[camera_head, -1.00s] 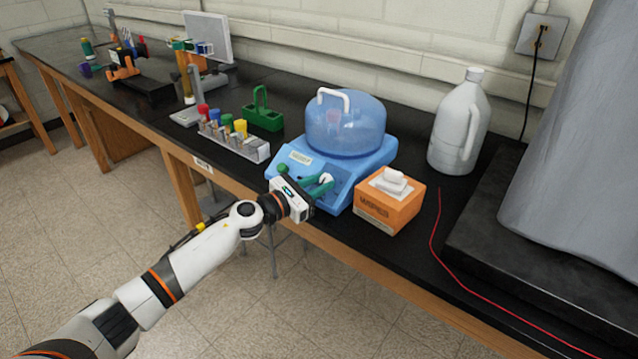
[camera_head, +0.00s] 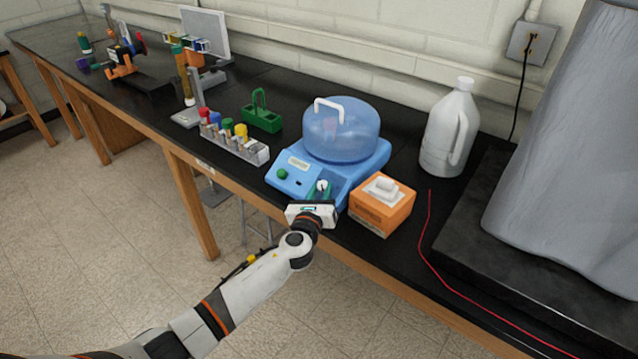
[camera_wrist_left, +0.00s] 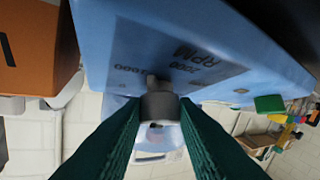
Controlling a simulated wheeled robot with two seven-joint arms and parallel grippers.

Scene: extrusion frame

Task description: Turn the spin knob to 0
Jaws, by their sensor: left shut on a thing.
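The blue centrifuge (camera_head: 352,185) stands on the black bench with its clear blue lid (camera_head: 341,132) and white handle on top. In the left wrist view the knob (camera_wrist_left: 158,104) looks grey and sits between the green fingertips, beside panel print that reads RPM, 2000 and 1000. My left gripper (camera_head: 320,192) is at the front panel, shut on the knob; it also fills the lower part of the left wrist view (camera_wrist_left: 158,112). The knob's pointer cannot be made out. My right gripper is not in view.
An orange tissue box (camera_head: 380,212) stands close to the right of the centrifuge. A tube rack (camera_head: 234,146) and a green holder (camera_head: 262,117) are at its left. A white jug (camera_head: 450,135) stands behind right. A red cord (camera_head: 424,245) lies on the bench.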

